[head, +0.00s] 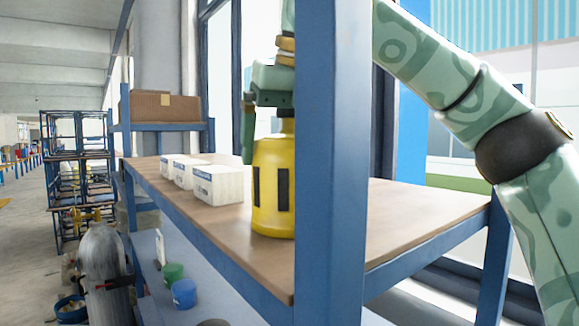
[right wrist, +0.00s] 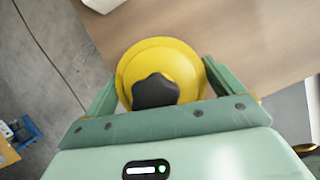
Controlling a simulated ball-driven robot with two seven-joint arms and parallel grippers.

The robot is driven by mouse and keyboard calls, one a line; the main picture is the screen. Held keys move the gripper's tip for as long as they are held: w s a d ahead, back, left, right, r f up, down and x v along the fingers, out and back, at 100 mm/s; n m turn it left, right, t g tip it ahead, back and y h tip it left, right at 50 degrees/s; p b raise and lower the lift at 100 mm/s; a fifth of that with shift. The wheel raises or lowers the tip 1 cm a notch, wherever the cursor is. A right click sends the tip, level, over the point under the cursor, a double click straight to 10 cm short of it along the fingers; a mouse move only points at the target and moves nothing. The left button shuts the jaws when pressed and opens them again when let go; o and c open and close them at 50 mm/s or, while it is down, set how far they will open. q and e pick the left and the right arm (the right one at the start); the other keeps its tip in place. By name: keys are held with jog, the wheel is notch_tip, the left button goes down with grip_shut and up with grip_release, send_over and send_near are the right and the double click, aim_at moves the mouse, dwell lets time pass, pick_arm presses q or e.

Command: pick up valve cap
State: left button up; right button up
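The yellow valve cap (head: 273,190), a cylinder with dark slots and a narrower neck, stands upright on the brown shelf top. The blue post hides its right edge. In the right wrist view it shows from above as a yellow dome (right wrist: 180,65) with a black knob. My right gripper (right wrist: 163,72) points down over it, with one green finger on each side. In the head view one finger (head: 248,135) hangs beside the cap's upper left; the other is hidden. The fingers look spread around the cap; contact is unclear. My left gripper is out of view.
White boxes (head: 218,184) stand in a row left of the cap. A blue post (head: 331,200) rises close in front. A cardboard box (head: 160,106) is at the back. Green and blue cups (head: 184,293) sit on the lower shelf. The shelf top right of the post is clear.

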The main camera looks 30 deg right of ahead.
jog(key=shift+c, duration=0.9)
jog(key=shift+w, duration=0.1)
